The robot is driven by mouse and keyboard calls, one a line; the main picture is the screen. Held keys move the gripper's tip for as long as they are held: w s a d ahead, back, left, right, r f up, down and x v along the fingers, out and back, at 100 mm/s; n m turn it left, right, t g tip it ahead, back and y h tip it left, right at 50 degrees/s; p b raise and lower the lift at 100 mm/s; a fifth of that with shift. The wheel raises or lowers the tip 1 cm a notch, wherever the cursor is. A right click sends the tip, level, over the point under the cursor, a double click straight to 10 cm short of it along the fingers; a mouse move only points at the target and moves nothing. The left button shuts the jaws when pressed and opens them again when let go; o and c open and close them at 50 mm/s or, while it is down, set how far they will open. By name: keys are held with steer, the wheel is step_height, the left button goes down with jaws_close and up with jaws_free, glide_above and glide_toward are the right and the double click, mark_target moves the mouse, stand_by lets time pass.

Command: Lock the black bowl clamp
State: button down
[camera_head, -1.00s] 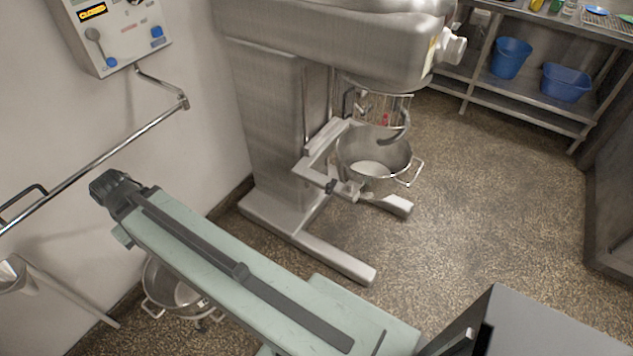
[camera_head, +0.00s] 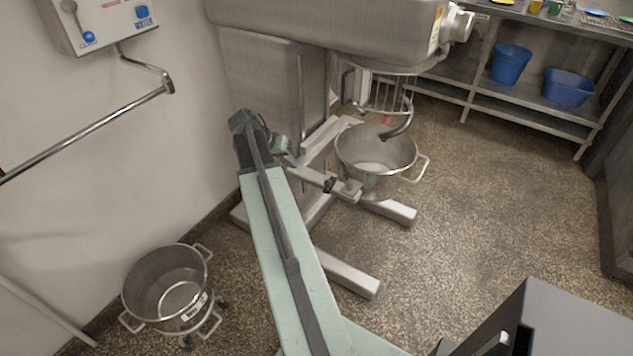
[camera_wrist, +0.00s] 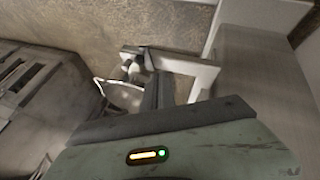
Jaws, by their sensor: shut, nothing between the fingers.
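The black bowl clamp (camera_head: 330,185) is a small dark knob on the near arm of the mixer's bowl cradle (camera_head: 308,176), beside the steel mixing bowl (camera_head: 372,165). In the wrist view, the cradle (camera_wrist: 185,66) and part of the bowl (camera_wrist: 122,97) show beyond my fingers. A dark fitting by the bowl also shows there, but I cannot tell whether it is locked. My gripper (camera_wrist: 159,82) is shut and empty. In the head view, the arm's end is left of the cradle, apart from the clamp, and the fingers are hard to make out.
The steel mixer (camera_head: 265,85) stands behind the cradle, its hook hanging over the bowl. A second bowl on a wheeled base (camera_head: 170,290) stands at lower left. A wall pipe (camera_head: 90,135) runs along the left. The floor at right is free up to the shelf (camera_head: 520,110).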

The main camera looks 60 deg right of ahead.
mark_target(330, 181)
steer(key=s+d+f+b, duration=0.6)
steer(key=f+b, duration=0.3)
steer(key=shift+s, duration=0.2)
